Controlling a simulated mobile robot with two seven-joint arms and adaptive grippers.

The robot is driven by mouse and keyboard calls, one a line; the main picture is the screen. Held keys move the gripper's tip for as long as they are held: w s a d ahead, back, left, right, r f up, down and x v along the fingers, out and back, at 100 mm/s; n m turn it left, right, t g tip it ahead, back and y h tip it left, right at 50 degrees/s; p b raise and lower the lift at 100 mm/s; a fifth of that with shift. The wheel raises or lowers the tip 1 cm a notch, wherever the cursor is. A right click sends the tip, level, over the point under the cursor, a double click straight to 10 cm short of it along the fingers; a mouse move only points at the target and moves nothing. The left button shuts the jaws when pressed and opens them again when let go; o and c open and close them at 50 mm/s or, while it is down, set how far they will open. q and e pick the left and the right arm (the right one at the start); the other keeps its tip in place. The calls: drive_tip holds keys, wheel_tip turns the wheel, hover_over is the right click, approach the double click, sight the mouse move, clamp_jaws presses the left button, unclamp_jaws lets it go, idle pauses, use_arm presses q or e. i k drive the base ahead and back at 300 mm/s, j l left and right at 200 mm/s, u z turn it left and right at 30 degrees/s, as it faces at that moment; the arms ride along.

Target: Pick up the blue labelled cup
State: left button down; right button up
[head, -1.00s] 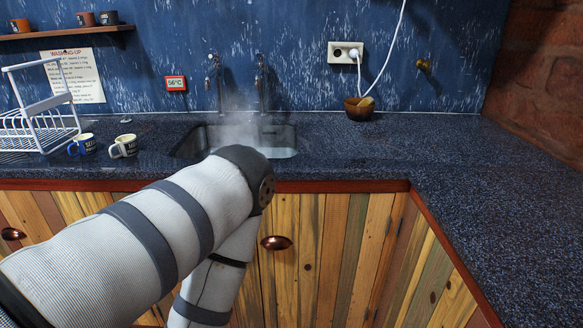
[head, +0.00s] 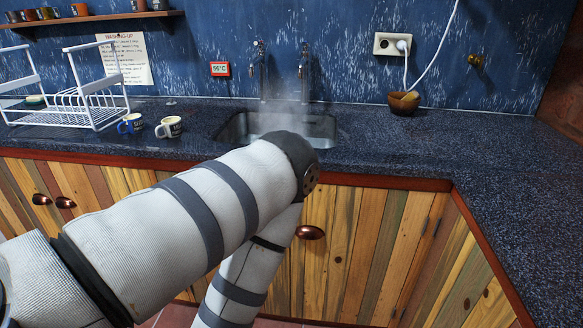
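A small blue and white cup (head: 131,123) with a dark label stands upright on the dark speckled counter (head: 420,135), just right of the dish rack. A cream cup (head: 169,127) with a dark label and a handle at its left stands beside it, a small gap apart. My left arm (head: 190,225) crosses the lower left of the head view, its elbow in front of the sink, and bends downward. Its gripper is out of the picture. My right gripper does not show either. Neither cup is being touched.
A white wire dish rack (head: 92,106) stands at the left. A steaming sink (head: 320,128) with two taps is partly hidden by my arm. A brown bowl (head: 403,106) sits near the wall. Wooden cupboards (head: 370,255) front the counter. The right counter is clear.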

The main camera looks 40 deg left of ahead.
sight(134, 123)
drive_tip(key=u, duration=2.2)
